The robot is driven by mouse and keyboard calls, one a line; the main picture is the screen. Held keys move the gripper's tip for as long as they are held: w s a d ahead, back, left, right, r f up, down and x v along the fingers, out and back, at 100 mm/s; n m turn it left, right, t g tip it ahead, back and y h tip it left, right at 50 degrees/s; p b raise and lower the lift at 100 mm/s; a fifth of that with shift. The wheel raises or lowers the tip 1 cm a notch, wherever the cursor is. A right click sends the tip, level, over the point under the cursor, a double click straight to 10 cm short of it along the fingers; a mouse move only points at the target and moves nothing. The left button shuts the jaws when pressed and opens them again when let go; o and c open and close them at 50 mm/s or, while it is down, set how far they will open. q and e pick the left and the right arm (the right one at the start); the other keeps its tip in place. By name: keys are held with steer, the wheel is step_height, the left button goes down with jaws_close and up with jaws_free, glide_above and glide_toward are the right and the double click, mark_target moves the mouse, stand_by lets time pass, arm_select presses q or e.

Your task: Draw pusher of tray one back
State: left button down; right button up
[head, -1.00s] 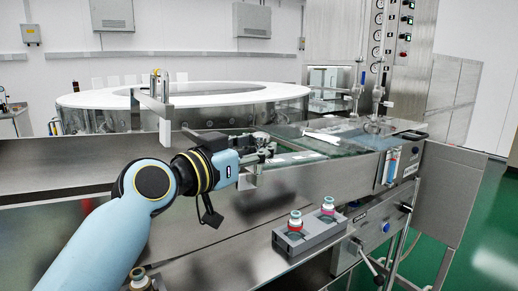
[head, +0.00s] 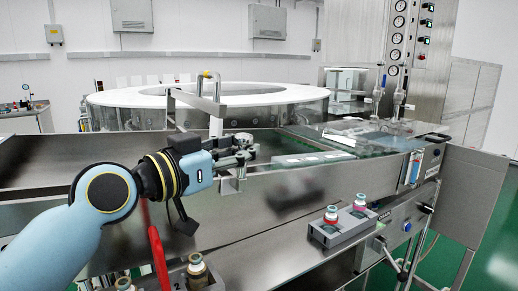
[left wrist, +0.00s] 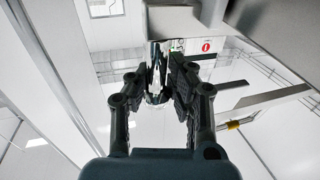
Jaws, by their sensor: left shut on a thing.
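My left gripper (head: 244,146) is at the long steel trough in the head view, at the near end of the greenish channel. It is shut on a small metal part, which I take to be the pusher (head: 235,182); a bright steel bracket of it hangs over the trough's front wall just below the fingers. In the left wrist view the two dark fingers (left wrist: 155,95) close around a shiny piece, mostly hidden between them. A tray (head: 312,159) with pale strips lies in the channel to the right of the gripper. My right gripper is not in view.
A steel arch (head: 212,90) stands behind my left gripper, before the large white-rimmed rotary ring (head: 105,98). A grey block (head: 330,234) with two capped vials sits on the front ledge. A red bar (head: 157,255) and more vials (head: 197,266) are at lower left.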

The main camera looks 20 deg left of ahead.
arm_select(q)
steer(key=shift+s+a+f, duration=0.25)
steer(key=shift+s+a, duration=0.05)
steer(key=shift+s, duration=0.2)
steer(key=c, duration=1.6)
jaws_free()
steer(key=o, duration=0.4)
steer(key=shift+s+d+r, duration=0.1)
steer(key=shift+d+r, duration=0.05)
steer(key=shift+d, duration=0.15)
steer(key=shift+c, duration=0.2)
steer(key=shift+a, duration=0.1)
steer(key=shift+r, duration=0.2)
step_height(320, 180, up, 10)
steer(key=shift+f, duration=0.15)
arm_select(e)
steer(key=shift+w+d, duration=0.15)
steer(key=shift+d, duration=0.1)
